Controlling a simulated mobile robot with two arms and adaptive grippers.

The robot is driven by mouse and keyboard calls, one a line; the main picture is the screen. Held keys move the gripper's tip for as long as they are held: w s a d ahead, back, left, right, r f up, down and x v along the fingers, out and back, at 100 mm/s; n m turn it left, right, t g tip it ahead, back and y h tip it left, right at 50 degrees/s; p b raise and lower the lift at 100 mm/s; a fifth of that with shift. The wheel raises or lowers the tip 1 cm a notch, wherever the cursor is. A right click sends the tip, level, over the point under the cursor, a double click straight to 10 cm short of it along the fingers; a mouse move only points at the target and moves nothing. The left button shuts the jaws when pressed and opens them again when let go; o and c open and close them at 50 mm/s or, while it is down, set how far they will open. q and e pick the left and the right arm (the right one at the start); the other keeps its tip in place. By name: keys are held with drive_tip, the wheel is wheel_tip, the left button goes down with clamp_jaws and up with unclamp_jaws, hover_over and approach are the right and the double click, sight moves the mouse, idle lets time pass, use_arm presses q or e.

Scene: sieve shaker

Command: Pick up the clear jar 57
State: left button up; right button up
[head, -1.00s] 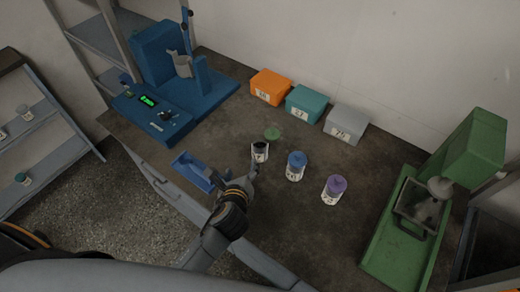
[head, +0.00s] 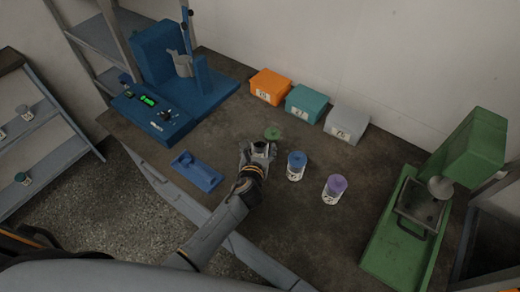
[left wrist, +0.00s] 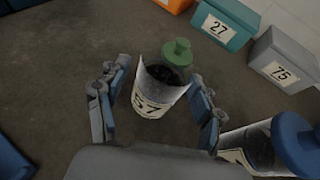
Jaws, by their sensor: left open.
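The clear jar 57 (left wrist: 157,92) stands upright and open on the table, with dark contents and a white label reading 57. In the left wrist view it sits between the two fingers of my left gripper (left wrist: 158,112), which is open with a finger on each side. In the head view the left gripper (head: 258,150) is at the jar and hides most of it. A green lid (head: 272,133) lies on the table just behind the jar; it also shows in the left wrist view (left wrist: 178,52). My right gripper is not in view.
A blue-lidded jar (head: 296,166) stands close on the right, and a purple-lidded jar (head: 334,189) beyond it. Orange (head: 270,87), teal (head: 305,103) and grey (head: 346,123) boxes line the back. A blue tray (head: 197,171) lies left; blue (head: 170,75) and green (head: 420,220) machines flank the table.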

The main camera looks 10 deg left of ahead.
sight(261, 145)
use_arm(q)
drive_tip(key=x, duration=0.4)
drive_tip(key=shift+w+f+b, duration=0.15)
drive_tip(key=shift+f+b, duration=0.15)
drive_tip(key=shift+f, duration=0.05)
drive_tip(key=shift+c, duration=0.2)
drive_tip(key=c, duration=1.3)
clamp_jaws()
